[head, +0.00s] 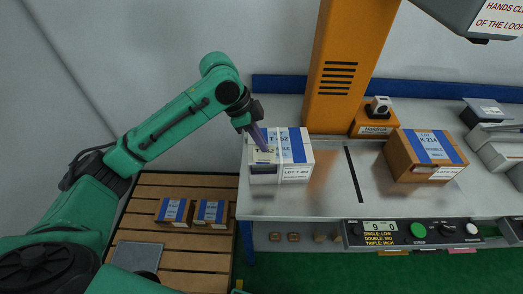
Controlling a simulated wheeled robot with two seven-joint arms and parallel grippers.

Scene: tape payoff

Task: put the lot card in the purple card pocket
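My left gripper (266,147) points down at the top of a white box (280,172) with a blue band, marked as lot T 452, on the left end of the steel bench. A greyish-purple strip shows at the fingers, against the box top. I cannot tell whether it is part of the fingers or something held, nor whether the fingers are open or shut. I cannot make out a separate lot card or a purple card pocket for certain. My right gripper is not in view.
An orange column (343,60) stands behind the bench (325,185). A brown box (425,155) with a blue band sits right of a dark slot. A control panel (415,232) runs along the front edge. Two small boxes (174,211) (211,212) lie on a slatted pallet (190,190) at left.

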